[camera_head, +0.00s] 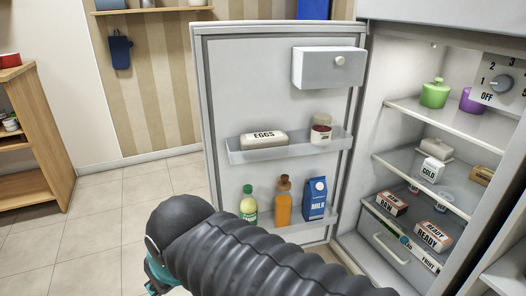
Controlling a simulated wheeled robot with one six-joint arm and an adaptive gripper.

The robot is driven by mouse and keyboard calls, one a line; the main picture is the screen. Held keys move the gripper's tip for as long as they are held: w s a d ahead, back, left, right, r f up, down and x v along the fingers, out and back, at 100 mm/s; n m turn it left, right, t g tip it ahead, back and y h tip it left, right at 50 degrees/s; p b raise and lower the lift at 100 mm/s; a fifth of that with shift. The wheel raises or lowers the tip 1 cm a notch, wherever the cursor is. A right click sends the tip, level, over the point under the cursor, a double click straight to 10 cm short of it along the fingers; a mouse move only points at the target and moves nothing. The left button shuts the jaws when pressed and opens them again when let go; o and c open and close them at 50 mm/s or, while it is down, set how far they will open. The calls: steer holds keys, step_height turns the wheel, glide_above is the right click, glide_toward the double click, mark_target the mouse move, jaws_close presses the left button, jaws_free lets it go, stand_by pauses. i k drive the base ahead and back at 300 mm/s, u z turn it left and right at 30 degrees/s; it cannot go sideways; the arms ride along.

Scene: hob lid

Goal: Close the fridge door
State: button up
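The fridge door (250,90) stands wide open, its inner side facing me. Its hinged edge is at the right, next to the fridge body (368,150), and its free edge is at the left. Its upper shelf holds an eggs carton (263,140) and a jar (321,130). Its lower shelf holds a yellow-green bottle (248,205), an orange bottle (283,205) and a blue milk carton (315,198). My arm, in a black ribbed sleeve, crosses the bottom of the view in front of the door and hides part of its lower edge.
Inside the fridge are glass shelves (455,122) with several pots and boxes, and a drawer (392,250) below. A dial panel (500,84) is at the upper right. A wooden shelf unit (45,130) stands at the left. The tiled floor (100,225) left of the door is clear.

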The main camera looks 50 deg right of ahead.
mark_target(251, 77)
steer(key=i, duration=3.4)
steer(key=z, duration=3.85)
steer(key=i, duration=0.25)
steer(key=z, duration=0.55)
